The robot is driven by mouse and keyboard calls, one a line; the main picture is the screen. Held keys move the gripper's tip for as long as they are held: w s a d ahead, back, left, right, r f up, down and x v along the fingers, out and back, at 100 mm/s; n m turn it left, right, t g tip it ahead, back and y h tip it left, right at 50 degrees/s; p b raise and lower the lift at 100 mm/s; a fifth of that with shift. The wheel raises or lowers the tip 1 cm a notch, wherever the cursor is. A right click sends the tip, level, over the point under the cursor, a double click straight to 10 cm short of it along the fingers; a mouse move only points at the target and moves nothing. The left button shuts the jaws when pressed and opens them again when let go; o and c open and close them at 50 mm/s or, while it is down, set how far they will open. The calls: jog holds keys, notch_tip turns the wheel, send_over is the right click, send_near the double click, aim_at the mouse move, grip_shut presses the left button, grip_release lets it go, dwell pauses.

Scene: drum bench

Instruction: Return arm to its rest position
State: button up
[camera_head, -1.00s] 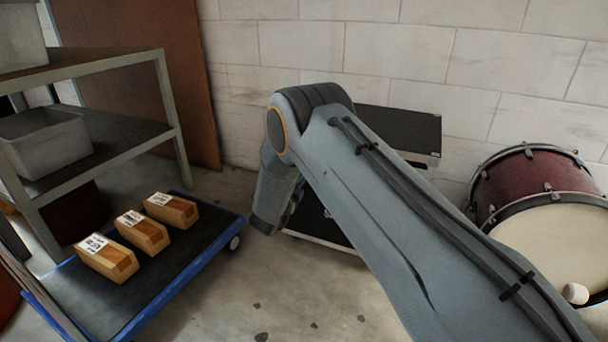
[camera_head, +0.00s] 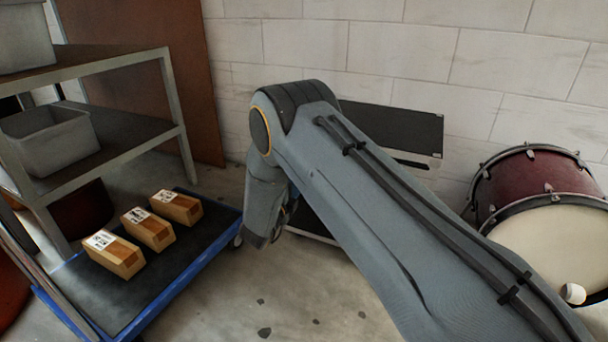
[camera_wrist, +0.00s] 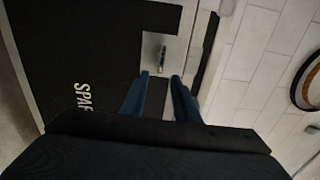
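My arm (camera_head: 370,200) reaches across the middle of the head view, with its elbow high and the far link bending down. My gripper is mostly hidden behind that link in the head view. In the wrist view my gripper (camera_wrist: 159,77) shows two blue-grey fingers held apart, with nothing between them. Beyond them is a black case (camera_wrist: 90,50) with white lettering, partly cut off, and a silver latch plate (camera_wrist: 152,52). In the head view the black case (camera_head: 395,128) stands by the wall, partly hidden by my arm.
A blue-edged cart (camera_head: 182,283) at lower left carries three tan boxes (camera_head: 150,230) with white labels. A grey shelf (camera_head: 120,140) with a grey bin (camera_head: 50,140) stands behind it. A red drum (camera_head: 530,185) is at right. Bare floor (camera_head: 290,290) lies between.

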jog(key=shift+v, duration=0.9)
